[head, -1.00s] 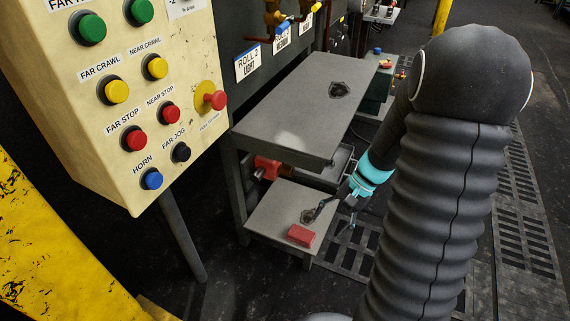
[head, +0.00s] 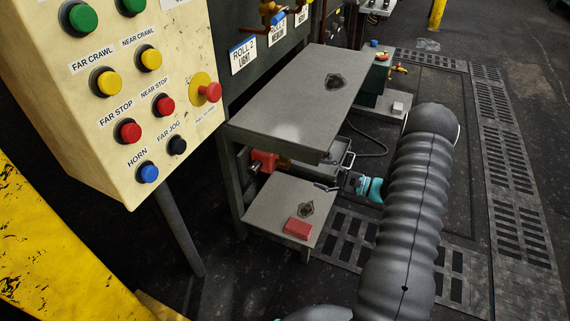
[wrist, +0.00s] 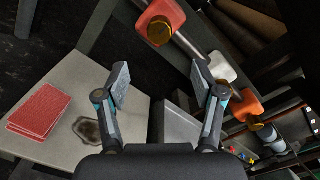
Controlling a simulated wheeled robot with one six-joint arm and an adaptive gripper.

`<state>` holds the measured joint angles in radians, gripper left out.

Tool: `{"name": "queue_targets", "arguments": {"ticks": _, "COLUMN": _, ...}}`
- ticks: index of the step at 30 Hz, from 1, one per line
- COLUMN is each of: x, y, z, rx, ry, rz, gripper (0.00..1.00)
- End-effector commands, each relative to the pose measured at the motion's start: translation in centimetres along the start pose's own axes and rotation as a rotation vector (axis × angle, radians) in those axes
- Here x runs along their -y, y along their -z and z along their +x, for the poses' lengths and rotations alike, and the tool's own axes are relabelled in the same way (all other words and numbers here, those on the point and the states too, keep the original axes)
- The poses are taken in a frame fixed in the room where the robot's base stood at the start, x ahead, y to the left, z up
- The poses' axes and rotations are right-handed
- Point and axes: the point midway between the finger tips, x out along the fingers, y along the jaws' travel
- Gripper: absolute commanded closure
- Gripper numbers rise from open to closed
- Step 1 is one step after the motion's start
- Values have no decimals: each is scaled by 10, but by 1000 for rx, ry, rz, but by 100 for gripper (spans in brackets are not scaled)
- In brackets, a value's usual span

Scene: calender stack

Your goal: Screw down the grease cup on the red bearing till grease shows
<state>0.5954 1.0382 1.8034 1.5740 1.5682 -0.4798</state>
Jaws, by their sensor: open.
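The red bearing (head: 263,161) sits under the large grey top, left of my gripper in the head view. In the wrist view the red bearing (wrist: 163,9) is at the top centre on a grey shaft. Its round brass grease cup (wrist: 160,31) faces my camera; whether grease shows around it cannot be made out. My gripper (wrist: 160,83) is open and empty, fingers spread wide, with the cup ahead of and apart from the fingertips. In the head view my gripper (head: 336,186) points left at the edge of the tables.
The large grey top (head: 290,100) overhangs the bearing. White (wrist: 220,66) and orange (wrist: 246,106) bearings stand right of the red one. The button panel (head: 95,130) is at left.

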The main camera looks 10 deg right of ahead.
Motion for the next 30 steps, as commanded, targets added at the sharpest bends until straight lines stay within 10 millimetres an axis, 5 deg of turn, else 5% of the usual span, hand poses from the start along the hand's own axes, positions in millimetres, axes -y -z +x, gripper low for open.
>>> {"name": "queue_targets", "arguments": {"ticks": 21, "x": 0, "y": -2, "z": 113, "rx": 4, "ry": -2, "rz": -5, "gripper": 32}}
{"name": "queue_targets", "arguments": {"ticks": 30, "x": 0, "y": -2, "z": 136, "rx": 3, "ry": 0, "rz": -5, "gripper": 32}}
